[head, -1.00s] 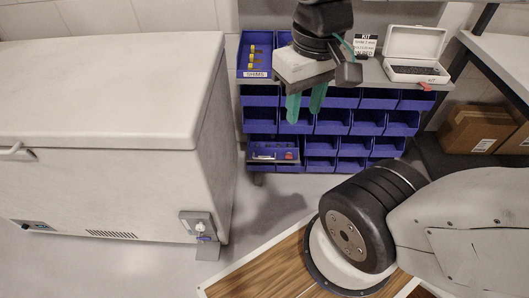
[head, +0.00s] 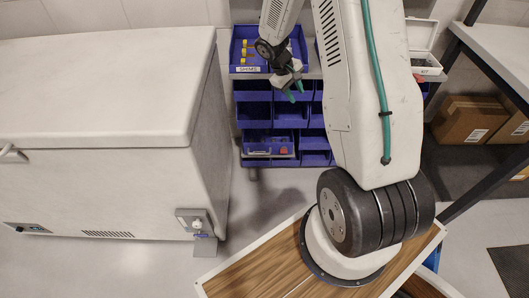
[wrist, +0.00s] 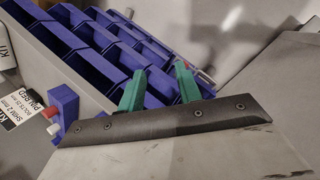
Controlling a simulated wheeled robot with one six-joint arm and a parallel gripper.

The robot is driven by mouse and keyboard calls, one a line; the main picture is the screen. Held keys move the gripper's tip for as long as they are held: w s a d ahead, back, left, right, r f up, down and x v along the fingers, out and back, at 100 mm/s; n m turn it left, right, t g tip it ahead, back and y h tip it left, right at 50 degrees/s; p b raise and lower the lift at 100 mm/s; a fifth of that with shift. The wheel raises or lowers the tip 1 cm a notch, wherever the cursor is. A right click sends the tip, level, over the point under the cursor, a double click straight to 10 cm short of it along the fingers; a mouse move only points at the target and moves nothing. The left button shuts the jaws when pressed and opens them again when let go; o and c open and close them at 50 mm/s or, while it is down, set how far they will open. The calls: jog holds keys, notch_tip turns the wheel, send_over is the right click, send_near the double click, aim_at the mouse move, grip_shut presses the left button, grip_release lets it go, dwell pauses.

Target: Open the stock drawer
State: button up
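A small drawer (head: 270,153) with a pale handle bar on its front sits low at the left of the blue bin rack. Something small and red shows at its right side. I cannot tell how far the drawer stands out. My gripper (head: 295,91) is above it and a little to the right, in front of the upper bins and not touching the drawer. In the wrist view its two green fingers (wrist: 160,88) are apart with nothing seen between them. The drawer is not clearly seen in the wrist view.
Blue bins (head: 253,115) fill the rack, partly hidden by my arm. A blue tray (head: 240,62) labelled SHIMS with yellow-topped pieces stands on top. A white chest (head: 95,110) stands close on the left. An open white case (head: 421,62) is at the right. Floor before the drawer is clear.

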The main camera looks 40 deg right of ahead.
jog(key=w+d+f+n+t, duration=0.1)
jog(key=w+d+f, duration=0.2)
jog(key=f, duration=0.5)
jog(key=w+d+f+n+t, duration=0.1)
jog(key=w+d+f+n, duration=0.15)
jog(key=f, duration=0.55)
jog(key=n+t+y, duration=0.5)
jog(key=n+y, duration=0.2)
send_near(265, 151)
jog(key=s+a+r, duration=0.2)
jog(key=a+r, duration=0.1)
jog(key=x, duration=0.7)
jog(key=shift+s+a+f, duration=0.1)
jog(key=shift+s+a, duration=0.1)
jog(key=shift+a, duration=0.05)
jog(key=shift+c, duration=0.3)
grip_shut()
